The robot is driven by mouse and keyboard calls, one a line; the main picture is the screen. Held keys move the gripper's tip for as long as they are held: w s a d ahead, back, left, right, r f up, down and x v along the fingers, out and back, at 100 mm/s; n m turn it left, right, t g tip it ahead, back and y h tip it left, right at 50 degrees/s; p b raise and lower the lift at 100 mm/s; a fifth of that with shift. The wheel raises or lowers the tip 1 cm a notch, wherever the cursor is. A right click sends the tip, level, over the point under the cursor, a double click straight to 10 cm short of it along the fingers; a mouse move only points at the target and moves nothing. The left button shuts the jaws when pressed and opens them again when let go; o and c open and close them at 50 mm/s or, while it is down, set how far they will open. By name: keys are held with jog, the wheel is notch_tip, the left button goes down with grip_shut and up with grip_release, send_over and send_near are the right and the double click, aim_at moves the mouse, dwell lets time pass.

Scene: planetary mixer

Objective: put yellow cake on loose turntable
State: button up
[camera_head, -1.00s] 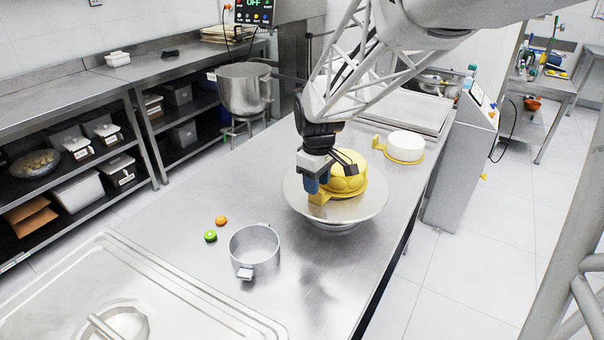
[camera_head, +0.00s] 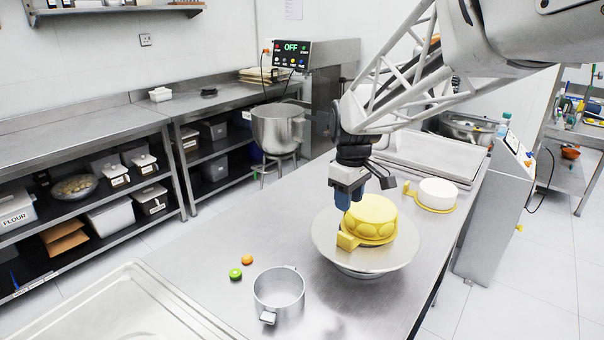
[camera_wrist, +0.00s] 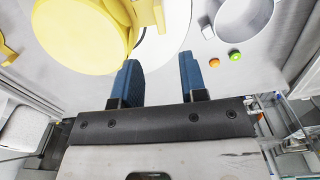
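The yellow cake (camera_head: 371,216) sits upright on the round silver turntable (camera_head: 402,246), on a yellow base whose handle (camera_head: 348,241) points to the front left. In the wrist view the cake (camera_wrist: 80,30) is at the upper left, with its handle (camera_wrist: 147,14) beside it. My gripper (camera_head: 345,208) is above the turntable's left part, over the handle and beside the cake. In the wrist view its two blue fingers (camera_wrist: 160,72) are apart with nothing between them.
A white cake on a yellow base (camera_head: 437,195) stands behind the turntable to the right. A grey control box (camera_head: 493,205) stands at the table's right edge.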

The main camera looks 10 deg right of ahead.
jog(key=shift+s, duration=0.15)
jog(key=s+f+m+t, duration=0.1)
jog(key=s+m, duration=0.7)
jog(key=s, duration=1.8)
jog(key=shift+s+d+t, duration=0.2)
jog(key=shift+s+t, duration=0.1)
jog(key=shift+t, duration=0.5)
